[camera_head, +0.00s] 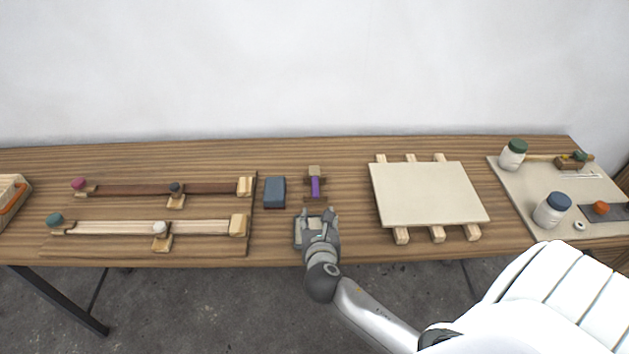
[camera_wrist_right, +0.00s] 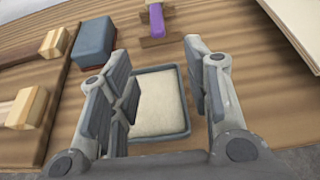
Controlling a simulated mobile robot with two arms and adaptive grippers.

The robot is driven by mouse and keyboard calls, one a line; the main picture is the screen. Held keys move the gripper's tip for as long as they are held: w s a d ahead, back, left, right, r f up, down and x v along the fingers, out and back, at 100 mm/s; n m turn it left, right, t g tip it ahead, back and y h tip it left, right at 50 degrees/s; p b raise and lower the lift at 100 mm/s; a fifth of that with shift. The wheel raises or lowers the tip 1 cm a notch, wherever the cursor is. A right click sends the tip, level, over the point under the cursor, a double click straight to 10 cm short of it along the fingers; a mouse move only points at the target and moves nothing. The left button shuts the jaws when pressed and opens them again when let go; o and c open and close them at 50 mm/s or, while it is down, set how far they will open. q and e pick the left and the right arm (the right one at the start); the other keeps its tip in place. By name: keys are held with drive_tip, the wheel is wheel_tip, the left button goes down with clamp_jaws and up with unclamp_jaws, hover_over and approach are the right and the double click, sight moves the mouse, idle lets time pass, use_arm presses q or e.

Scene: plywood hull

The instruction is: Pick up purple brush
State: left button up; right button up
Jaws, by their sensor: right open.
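The purple brush (camera_head: 315,186) lies on the wooden table near the middle, with a pale block end at the back and brown rests under it. It also shows at the top of the right wrist view (camera_wrist_right: 157,20). My right gripper (camera_head: 324,213) is just in front of the brush, toward the table's front edge, and is apart from it. In the right wrist view its fingers are spread, with a grey tray with a pale pad (camera_wrist_right: 158,103) showing beyond and between them. My left gripper is not in view.
A blue-grey block (camera_head: 275,192) lies left of the brush. A wooden board with rods (camera_head: 100,215) lies further left. A pale panel (camera_head: 427,194) rests on wooden strips at right. Jars, including a blue-lidded one (camera_head: 551,210), stand on a board at far right.

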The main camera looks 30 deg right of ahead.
sight(316, 197)
drive_tip(key=x, duration=0.4)
drive_tip(key=shift+w+d+f, duration=0.1)
drive_tip(key=shift+w+d, duration=0.1)
drive_tip(key=shift+w, duration=0.05)
drive_tip(key=shift+w+r+p+x, duration=0.15)
drive_tip(key=shift+p+x, duration=0.15)
drive_tip(key=shift+x, duration=1.1)
drive_tip(key=shift+w+r+p+x, duration=0.15)
drive_tip(key=shift+p+x, duration=0.1)
drive_tip(key=shift+x, duration=1.15)
drive_tip(key=shift+s+a, duration=0.1)
drive_tip(key=shift+s, duration=0.05)
clamp_jaws()
